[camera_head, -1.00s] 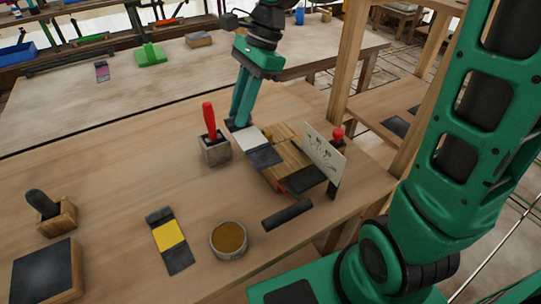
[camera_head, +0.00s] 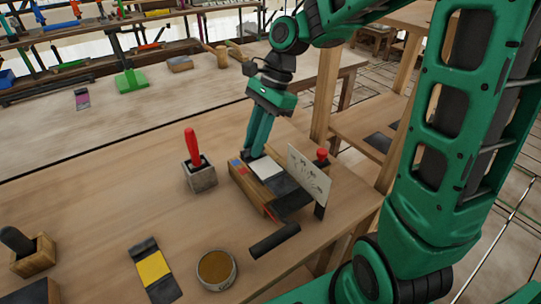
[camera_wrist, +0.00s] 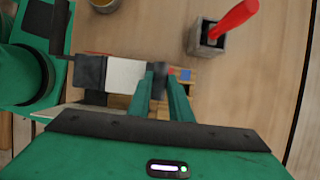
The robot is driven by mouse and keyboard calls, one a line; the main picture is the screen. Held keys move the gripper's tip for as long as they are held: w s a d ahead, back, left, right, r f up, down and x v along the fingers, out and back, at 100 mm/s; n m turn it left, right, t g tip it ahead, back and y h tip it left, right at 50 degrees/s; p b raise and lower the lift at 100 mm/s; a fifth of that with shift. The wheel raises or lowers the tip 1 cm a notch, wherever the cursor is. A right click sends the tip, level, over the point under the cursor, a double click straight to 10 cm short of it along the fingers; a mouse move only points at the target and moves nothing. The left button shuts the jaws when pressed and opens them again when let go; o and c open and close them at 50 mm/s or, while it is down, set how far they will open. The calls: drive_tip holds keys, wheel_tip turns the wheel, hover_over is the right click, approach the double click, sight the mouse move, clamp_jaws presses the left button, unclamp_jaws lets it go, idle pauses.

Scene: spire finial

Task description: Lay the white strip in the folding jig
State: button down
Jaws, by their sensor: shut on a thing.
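The white strip (camera_head: 267,168), with a white middle and dark ends, is over the folding jig, a wooden block (camera_head: 246,185) with red and blue marks at its left end. My gripper (camera_head: 254,156) is shut on the strip's far dark end. In the wrist view, the strip (camera_wrist: 127,76) reaches left from my gripper (camera_wrist: 166,74), and part of the jig (camera_wrist: 183,86) shows just right of the fingers. The fingers partly hide the held end. I cannot tell whether the strip rests on the jig or hovers just above it.
A card with drawings (camera_head: 309,174) stands upright at the jig's right, by a red knob (camera_head: 321,154). A red-handled tool (camera_head: 194,147) stands in a grey block to the left. A black cylinder (camera_head: 275,241), a tin (camera_head: 216,268) and a yellow strip (camera_head: 153,268) are in front.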

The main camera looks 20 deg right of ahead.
sight(270, 158)
drive_tip(key=d+f, duration=0.2)
drive_tip(key=d, duration=0.1)
drive_tip(key=shift+w+d, duration=0.1)
drive_tip(key=shift+d, duration=0.1)
drive_tip(key=shift+f, duration=0.35)
drive_tip(key=shift+s+f, duration=0.2)
drive_tip(key=shift+f, duration=0.85)
drive_tip(key=shift+s+f, duration=0.2)
drive_tip(key=shift+s, duration=0.65)
drive_tip(key=c, duration=1.7)
unclamp_jaws()
drive_tip(key=shift+w+f, duration=0.35)
drive_tip(key=shift+w, duration=0.2)
drive_tip(key=shift+w+f, duration=0.35)
drive_tip(key=shift+w, duration=0.2)
drive_tip(key=shift+o, duration=0.4)
drive_tip(key=shift+d+r, duration=0.1)
drive_tip(key=shift+r, duration=0.1)
drive_tip(key=shift+w+d+r, duration=0.1)
drive_tip(key=shift+r, duration=0.1)
drive_tip(key=s+v, duration=0.1)
drive_tip(key=v, duration=1)
drive_tip(key=shift+w+r, duration=0.35)
drive_tip(key=shift+w, duration=0.05)
